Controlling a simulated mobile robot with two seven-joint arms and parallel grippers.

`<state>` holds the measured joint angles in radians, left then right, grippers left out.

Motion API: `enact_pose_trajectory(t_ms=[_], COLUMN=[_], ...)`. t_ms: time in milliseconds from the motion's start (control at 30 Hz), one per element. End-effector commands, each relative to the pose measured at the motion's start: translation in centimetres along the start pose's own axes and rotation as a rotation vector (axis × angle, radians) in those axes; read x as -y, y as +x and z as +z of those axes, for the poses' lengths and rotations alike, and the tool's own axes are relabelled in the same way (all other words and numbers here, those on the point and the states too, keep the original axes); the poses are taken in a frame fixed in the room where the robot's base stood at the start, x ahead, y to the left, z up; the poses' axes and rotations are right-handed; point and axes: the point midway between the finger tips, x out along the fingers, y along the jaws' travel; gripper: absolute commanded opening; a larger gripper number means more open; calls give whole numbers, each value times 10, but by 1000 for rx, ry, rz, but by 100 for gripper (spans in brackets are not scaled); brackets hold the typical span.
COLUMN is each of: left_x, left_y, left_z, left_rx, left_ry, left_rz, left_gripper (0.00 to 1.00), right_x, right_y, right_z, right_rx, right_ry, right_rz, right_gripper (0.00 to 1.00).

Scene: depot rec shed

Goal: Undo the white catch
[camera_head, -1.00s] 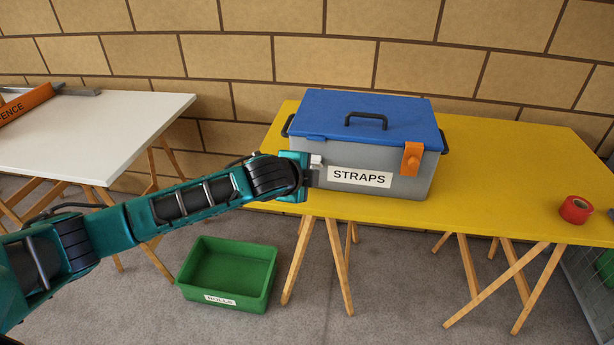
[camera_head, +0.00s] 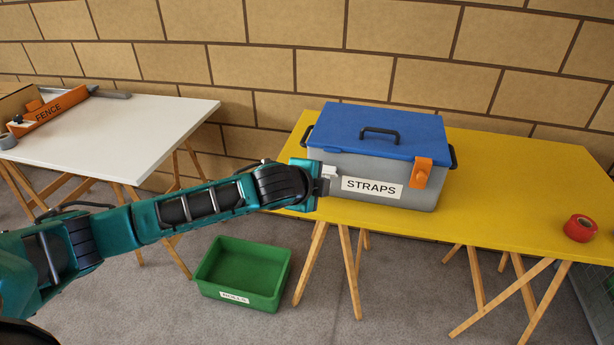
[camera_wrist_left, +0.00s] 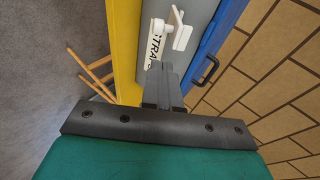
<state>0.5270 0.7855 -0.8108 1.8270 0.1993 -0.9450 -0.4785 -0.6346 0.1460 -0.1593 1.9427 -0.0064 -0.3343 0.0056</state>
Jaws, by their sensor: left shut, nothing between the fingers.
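The grey box (camera_head: 418,200) with a blue lid (camera_head: 345,128) and a STRAPS label stands on the yellow table. The white catch (camera_head: 330,171) is on its front near the left end; it also shows in the left wrist view (camera_wrist_left: 180,32), a pale plate with a round knob beside it. An orange catch (camera_head: 421,173) is at the front right. The lid is down. My left gripper (camera_head: 324,185) is shut and empty, its fingertips just short of the white catch in the left wrist view (camera_wrist_left: 161,68). Whether they touch it I cannot tell. My right gripper is out of view.
The yellow table (camera_head: 500,190) has free room right of the box, with a red tape roll (camera_head: 580,228) near its right end. A green bin (camera_head: 243,272) is on the floor below. A white table (camera_head: 130,130) with an orange fence (camera_head: 50,108) is at left.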

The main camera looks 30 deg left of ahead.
Motion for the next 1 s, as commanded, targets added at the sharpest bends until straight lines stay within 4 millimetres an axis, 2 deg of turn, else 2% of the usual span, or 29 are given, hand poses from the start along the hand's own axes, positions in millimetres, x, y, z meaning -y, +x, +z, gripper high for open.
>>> enact_pose_trajectory(t_ms=[33, 200, 400, 567, 1000], left_x=[1, 3, 5, 5, 5], left_y=[-11, -42, -64, -69, -69], left_z=[1, 0, 0, 0, 0], left_rx=[0, 0, 1, 1, 1], left_ry=[2, 1, -1, 0, -1], left_rz=[1, 1, 1, 1, 2], left_gripper=[0, 0, 0, 0, 0], right_x=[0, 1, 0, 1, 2], right_y=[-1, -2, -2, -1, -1], right_z=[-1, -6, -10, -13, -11], right_rx=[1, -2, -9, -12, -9], right_ry=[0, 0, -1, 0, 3], right_rz=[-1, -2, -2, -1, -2], right_gripper=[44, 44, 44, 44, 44])
